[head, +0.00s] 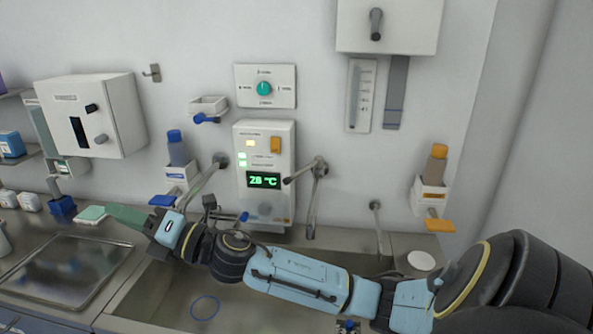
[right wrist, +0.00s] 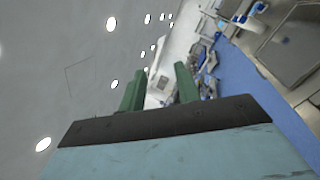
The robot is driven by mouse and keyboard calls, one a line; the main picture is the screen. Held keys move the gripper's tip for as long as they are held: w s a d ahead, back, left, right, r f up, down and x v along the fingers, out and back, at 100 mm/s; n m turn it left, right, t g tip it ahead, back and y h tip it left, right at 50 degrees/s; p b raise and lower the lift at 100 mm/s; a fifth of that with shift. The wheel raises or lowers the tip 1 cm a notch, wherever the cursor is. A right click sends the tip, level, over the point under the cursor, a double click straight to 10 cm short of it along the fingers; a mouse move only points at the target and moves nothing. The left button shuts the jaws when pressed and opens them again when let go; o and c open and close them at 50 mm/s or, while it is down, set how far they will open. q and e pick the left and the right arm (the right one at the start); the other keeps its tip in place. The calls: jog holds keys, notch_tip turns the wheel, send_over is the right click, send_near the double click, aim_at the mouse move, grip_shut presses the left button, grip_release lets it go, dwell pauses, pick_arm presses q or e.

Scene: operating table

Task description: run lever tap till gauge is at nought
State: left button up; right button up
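A lever tap (head: 314,200) with a dark lever pointing left stands on the wall over the sink, right of the control box. A white wall panel with a vertical scale (head: 360,95) hangs above it; its reading is too small to tell. A green digital display (head: 263,180) on the control box seems to read 28 °C. My right arm crosses in front of the sink. My right gripper (head: 128,216) is at the left, over the sink's left edge, away from the tap. In the right wrist view its green fingers (right wrist: 160,88) stand apart with nothing between them. My left gripper is not seen.
Blue and orange bottles stand in wall holders (head: 430,193). A second spout (head: 377,228) rises at the sink's right. The sink (head: 175,292) lies partly behind my arm.

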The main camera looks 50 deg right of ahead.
notch_tip(320, 180, up, 3)
jog(key=a+n+g+y, duration=0.1)
jog(key=n+g+y, duration=0.45)
jog(key=n, duration=0.65)
jog(key=n+g+h, duration=1.1)
jog(key=n+h, duration=0.1)
jog(key=h, duration=0.5)
send_near(295, 174)
jog(key=f, duration=0.5)
jog(key=w+f+b, duration=0.1)
jog(key=f, duration=0.1)
jog(key=shift+w+f, duration=0.15)
jog(key=shift+f, duration=0.2)
grip_shut()
